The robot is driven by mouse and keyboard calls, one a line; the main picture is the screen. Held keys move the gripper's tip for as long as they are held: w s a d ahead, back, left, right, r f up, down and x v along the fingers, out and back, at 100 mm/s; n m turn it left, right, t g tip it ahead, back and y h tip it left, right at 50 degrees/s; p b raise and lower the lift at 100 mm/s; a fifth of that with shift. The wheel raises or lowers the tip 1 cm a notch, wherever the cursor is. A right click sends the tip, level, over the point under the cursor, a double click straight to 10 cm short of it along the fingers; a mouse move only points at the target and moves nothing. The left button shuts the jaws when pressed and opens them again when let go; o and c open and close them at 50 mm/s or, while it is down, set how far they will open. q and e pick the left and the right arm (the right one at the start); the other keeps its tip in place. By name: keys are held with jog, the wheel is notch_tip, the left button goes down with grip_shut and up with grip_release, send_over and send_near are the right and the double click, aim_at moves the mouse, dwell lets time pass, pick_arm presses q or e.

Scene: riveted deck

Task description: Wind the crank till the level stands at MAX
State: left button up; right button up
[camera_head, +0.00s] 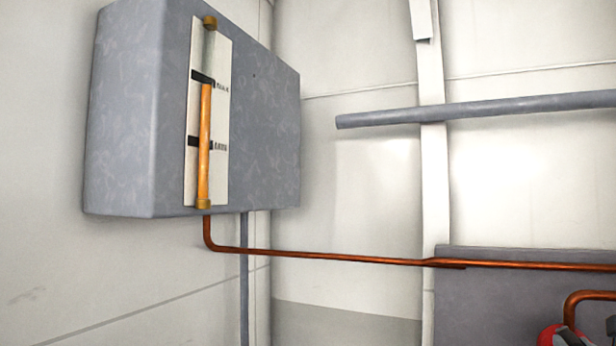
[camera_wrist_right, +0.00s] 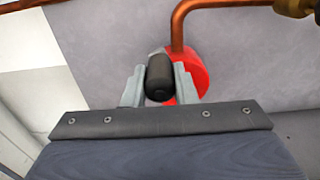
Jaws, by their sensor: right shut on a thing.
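The sight gauge (camera_head: 205,140) is on the grey tank at upper left in the head view. Its orange column reaches up to about the MAX mark (camera_head: 203,77), well above the lower mark (camera_head: 200,143). The crank's black handle (camera_wrist_right: 160,77) shows in the right wrist view, in front of a red round part (camera_wrist_right: 196,72). My right gripper (camera_wrist_right: 159,90) is shut on the handle, one grey finger on each side. The red part also shows at the bottom right corner of the head view (camera_head: 553,336), mostly cut off. My left gripper is not in view.
A copper pipe (camera_head: 330,256) runs from below the gauge to the right, along a grey panel (camera_head: 490,254). A bent copper pipe (camera_wrist_right: 178,30) comes down by the red part. A grey horizontal pipe (camera_head: 480,110) is higher on the wall.

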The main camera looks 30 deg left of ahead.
jog(key=shift+d+r, duration=0.5)
jog(key=shift+r, duration=0.1)
jog(key=d+f+b, duration=0.3)
jog(key=d+b, duration=0.1)
jog(key=d, duration=0.4)
jog(key=shift+f, duration=0.4)
jog(key=f+b, duration=0.2)
jog(key=d+f+b, duration=0.1)
jog(key=f+b, duration=0.1)
jog(key=b, duration=0.1)
jog(key=shift+f, duration=0.35)
jog(key=f+b, duration=0.1)
jog(key=a+f+b, duration=0.1)
jog(key=b, duration=0.1)
jog(key=f+b, duration=0.1)
jog(key=f, duration=0.1)
jog(key=shift+a+f, duration=0.1)
jog(key=shift+a, duration=0.25)
jog(key=shift+a+f+b, duration=0.6)
jog(key=shift+a+b, duration=0.05)
jog(key=shift+a, duration=0.3)
jog(key=shift+a+f+b, duration=0.55)
jog(key=shift+a+b, duration=0.05)
jog(key=shift+a, duration=0.5)
jog(key=shift+a+r+p, duration=0.15)
jog(key=shift+a, duration=1)
jog(key=shift+a+r+p, duration=0.15)
jog(key=shift+a, duration=1.05)
